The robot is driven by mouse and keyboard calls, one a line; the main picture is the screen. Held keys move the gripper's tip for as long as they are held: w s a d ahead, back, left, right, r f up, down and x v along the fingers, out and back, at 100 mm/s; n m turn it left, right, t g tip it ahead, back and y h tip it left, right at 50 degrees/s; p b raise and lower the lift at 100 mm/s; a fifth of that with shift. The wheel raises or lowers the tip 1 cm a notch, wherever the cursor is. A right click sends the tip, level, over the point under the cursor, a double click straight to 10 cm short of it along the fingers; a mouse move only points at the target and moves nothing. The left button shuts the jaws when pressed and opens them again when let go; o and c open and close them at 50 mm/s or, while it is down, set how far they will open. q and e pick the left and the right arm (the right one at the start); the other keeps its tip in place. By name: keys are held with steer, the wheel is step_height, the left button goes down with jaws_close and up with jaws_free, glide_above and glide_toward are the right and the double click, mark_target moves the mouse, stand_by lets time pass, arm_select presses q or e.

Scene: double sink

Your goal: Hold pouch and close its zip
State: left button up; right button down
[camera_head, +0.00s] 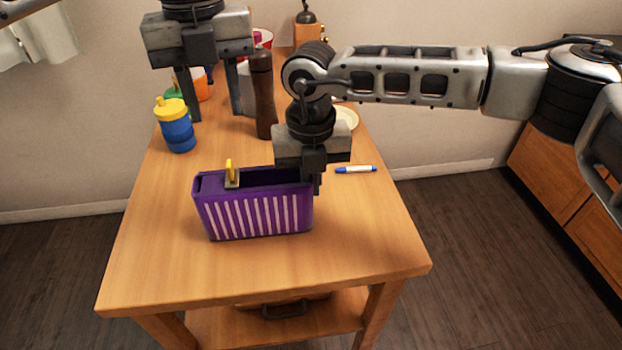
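A purple pouch with white stripes (256,214) stands upright on the wooden table. Its top is open, with a dark inside showing. A yellow zip pull (229,168) on a small grey slider sits toward the left part of the top. My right gripper (313,188) points down at the pouch's right end, and its fingers overlap that end in the picture. I cannot tell whether it grips the pouch wall. My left gripper (215,117) is raised above and behind the pouch, with its two fingers wide apart and nothing between them.
A blue and yellow cup (175,125) stands at the table's left edge. A tall brown bottle (262,95) stands behind the pouch. A blue and white marker (356,169) lies right of my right gripper. The table's front is clear.

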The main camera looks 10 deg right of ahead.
stand_by(0.3)
arm_select(q)
jaws_close()
steer(key=a+f+m+h, duration=0.1)
steer(key=a+h, duration=0.3)
steer(key=a, duration=0.3)
steer(key=a+f+h, duration=0.2)
steer(key=a+h, duration=0.3)
steer(key=a, duration=0.2)
steer(key=shift+a+f+m, duration=0.25)
steer(key=shift+a+m, duration=0.15)
